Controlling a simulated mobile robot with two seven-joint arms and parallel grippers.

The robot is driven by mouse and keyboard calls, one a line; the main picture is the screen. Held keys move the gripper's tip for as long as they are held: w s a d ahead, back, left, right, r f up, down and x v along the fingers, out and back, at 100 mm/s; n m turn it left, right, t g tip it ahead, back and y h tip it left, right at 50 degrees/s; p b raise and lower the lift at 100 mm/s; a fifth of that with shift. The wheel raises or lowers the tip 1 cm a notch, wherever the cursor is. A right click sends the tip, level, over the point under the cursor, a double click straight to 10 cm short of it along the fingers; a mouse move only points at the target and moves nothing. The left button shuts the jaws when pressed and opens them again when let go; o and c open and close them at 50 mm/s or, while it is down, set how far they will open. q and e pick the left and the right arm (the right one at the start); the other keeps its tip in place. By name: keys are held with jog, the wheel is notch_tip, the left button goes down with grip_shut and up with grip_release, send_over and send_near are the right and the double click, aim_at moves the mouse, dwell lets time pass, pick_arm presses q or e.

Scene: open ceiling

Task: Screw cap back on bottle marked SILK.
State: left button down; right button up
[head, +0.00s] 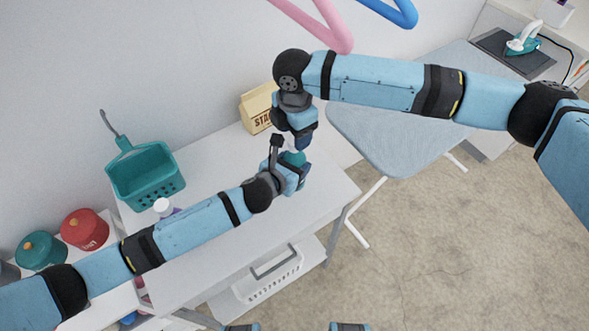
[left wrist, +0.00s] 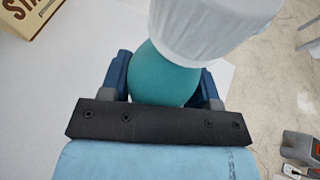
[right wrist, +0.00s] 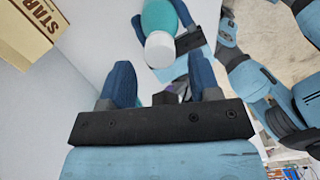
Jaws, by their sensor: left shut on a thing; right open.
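A teal bottle (left wrist: 160,80) is between the fingers of my left gripper (head: 291,172), which is shut on it above the table. A white cap (left wrist: 215,25) sits at the bottle's top end; I cannot tell how tightly it is seated. In the right wrist view the teal bottle (right wrist: 158,14) and white cap (right wrist: 160,49) lie just beyond the fingertips of my right gripper (right wrist: 160,78). That gripper is open and empty, close above the cap in the head view. No SILK marking is readable.
A tan STARCH-type box (head: 258,107) stands behind. A teal basket (head: 147,180), a white-capped bottle (head: 162,206) and red (head: 85,229) and green (head: 41,250) containers are left. The ironing board (head: 390,135) is right. The table's front right (head: 325,195) is clear.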

jog(key=shift+f, duration=1.35)
jog(key=shift+c, duration=0.5)
jog(key=c, duration=0.9)
jog(key=shift+o, duration=0.2)
jog(key=shift+m, duration=1.7)
jog(key=o, duration=1)
jog(key=shift+r, duration=0.1)
jog(key=shift+r, duration=2.15)
jog(key=shift+c, duration=0.2)
